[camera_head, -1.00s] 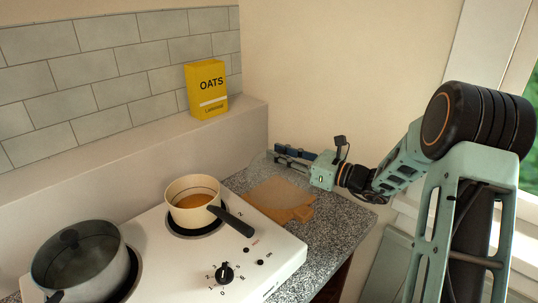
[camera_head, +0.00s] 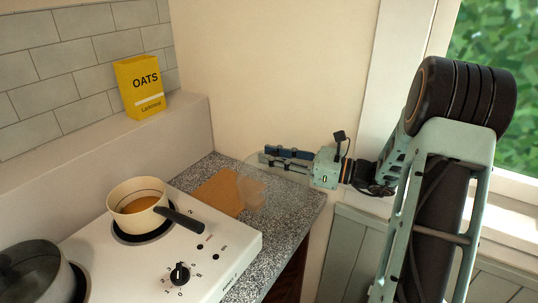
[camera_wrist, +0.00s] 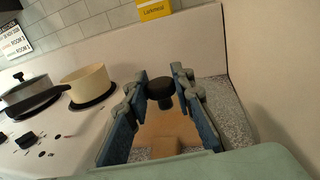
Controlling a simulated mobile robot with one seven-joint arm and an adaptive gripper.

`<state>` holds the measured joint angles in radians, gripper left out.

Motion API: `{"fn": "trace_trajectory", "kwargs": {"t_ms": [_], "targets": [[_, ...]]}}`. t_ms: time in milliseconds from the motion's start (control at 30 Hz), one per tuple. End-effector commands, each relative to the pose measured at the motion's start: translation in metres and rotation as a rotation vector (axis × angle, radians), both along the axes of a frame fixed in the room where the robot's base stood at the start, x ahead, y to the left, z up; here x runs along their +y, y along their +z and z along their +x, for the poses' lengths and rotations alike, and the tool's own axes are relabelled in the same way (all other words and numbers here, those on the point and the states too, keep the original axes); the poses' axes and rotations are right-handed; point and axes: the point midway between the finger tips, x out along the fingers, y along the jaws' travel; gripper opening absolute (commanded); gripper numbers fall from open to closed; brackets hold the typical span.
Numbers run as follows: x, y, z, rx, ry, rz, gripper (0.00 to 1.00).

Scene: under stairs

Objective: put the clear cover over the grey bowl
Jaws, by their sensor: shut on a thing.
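My gripper (camera_head: 268,156) is over the far right end of the counter, pointing left in the head view. In the wrist view its blue-padded fingers (camera_wrist: 163,82) are shut on a black knob (camera_wrist: 160,90). The knob appears to belong to the clear cover (camera_head: 252,192), a faint see-through shape in front of the cutting board and counter in the head view. Its rim is hard to make out. I cannot make out a grey bowl in either view; the only grey vessel is a pot (camera_head: 42,277) with a knobbed lid on the stove.
A cream saucepan (camera_head: 137,205) with a dark handle sits on the white stove (camera_head: 215,235). A wooden board (camera_head: 217,192) lies on the speckled counter (camera_head: 288,212). A yellow oats box (camera_head: 139,88) stands on the ledge. A wall and window border the right side.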

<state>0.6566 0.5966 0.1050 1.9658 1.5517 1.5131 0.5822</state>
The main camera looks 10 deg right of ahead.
Motion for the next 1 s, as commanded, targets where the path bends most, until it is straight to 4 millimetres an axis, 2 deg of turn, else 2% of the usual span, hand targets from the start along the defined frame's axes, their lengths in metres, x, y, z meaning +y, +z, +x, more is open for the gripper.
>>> {"fn": "trace_trajectory", "kwargs": {"t_ms": [67,100,300,1000], "targets": [[0.0001,0.0004,0.0002,0.000,0.000,0.000,0.00],[0.0002,0.0004,0.0002,-0.001,0.000,-0.001,0.19],[0.0004,0.0003,0.0004,-0.001,0.000,-0.001,0.00],[0.0004,0.0007,0.0004,-0.001,0.000,-0.001,0.00]]}}
